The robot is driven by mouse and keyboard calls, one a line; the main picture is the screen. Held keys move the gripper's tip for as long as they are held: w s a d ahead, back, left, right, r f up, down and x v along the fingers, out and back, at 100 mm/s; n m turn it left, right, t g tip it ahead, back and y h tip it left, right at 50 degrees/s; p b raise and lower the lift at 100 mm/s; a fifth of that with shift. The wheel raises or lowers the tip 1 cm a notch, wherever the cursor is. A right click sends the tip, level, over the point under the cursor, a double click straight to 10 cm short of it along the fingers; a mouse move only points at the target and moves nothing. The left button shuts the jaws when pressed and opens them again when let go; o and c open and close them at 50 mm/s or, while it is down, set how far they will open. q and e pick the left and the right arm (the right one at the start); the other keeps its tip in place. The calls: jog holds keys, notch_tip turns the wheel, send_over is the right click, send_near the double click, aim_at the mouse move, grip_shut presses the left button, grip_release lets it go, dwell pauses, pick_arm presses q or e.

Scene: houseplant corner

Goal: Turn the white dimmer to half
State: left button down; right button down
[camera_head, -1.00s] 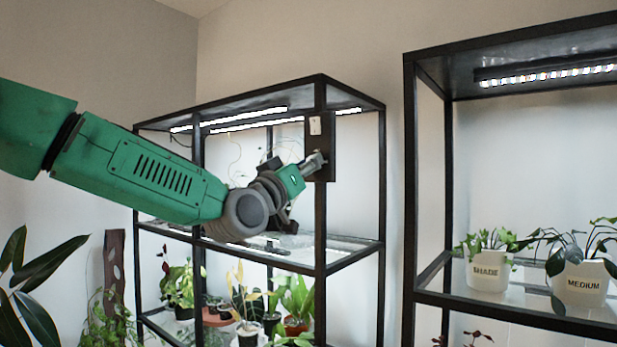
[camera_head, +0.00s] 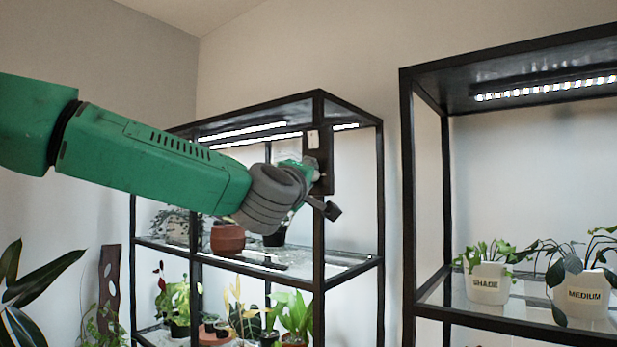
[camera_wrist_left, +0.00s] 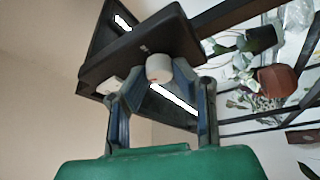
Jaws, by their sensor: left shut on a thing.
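The white dimmer (camera_wrist_left: 160,68) is a round knob on a black panel (camera_wrist_left: 140,42), which shows tilted in the left wrist view. My left gripper (camera_wrist_left: 159,78) is shut on the knob, with one finger on each side of it. A small white switch plate (camera_wrist_left: 109,86) sits on the same panel beside the fingers. In the head view the panel (camera_head: 322,148) hangs on the front post of the middle shelf unit, and my left gripper (camera_head: 316,172) reaches it from the left. The knob is hidden there by the gripper. My right gripper is not in view.
The black shelf unit (camera_head: 318,240) holds several plants, and a terracotta pot (camera_head: 228,238) stands on its upper shelf. Lit light strips (camera_head: 240,131) hang under its top. At the right, another shelf carries pots marked SHADE (camera_head: 487,284) and MEDIUM (camera_head: 580,295).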

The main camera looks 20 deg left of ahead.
pick_arm(q)
jog(key=shift+f+n+g, duration=0.3)
jog(key=shift+n+g, duration=0.1)
jog(key=shift+n, duration=0.7)
jog(key=shift+p, duration=0.3)
jog(key=c, duration=1.3)
grip_release()
jog(key=shift+w, duration=0.15)
jog(key=shift+r, duration=0.1)
jog(key=s, duration=0.4)
jog(key=s+f, duration=0.1)
jog(key=s, duration=0.6)
jog(key=shift+s+d+f, duration=0.15)
jog(key=shift+s+f, duration=0.2)
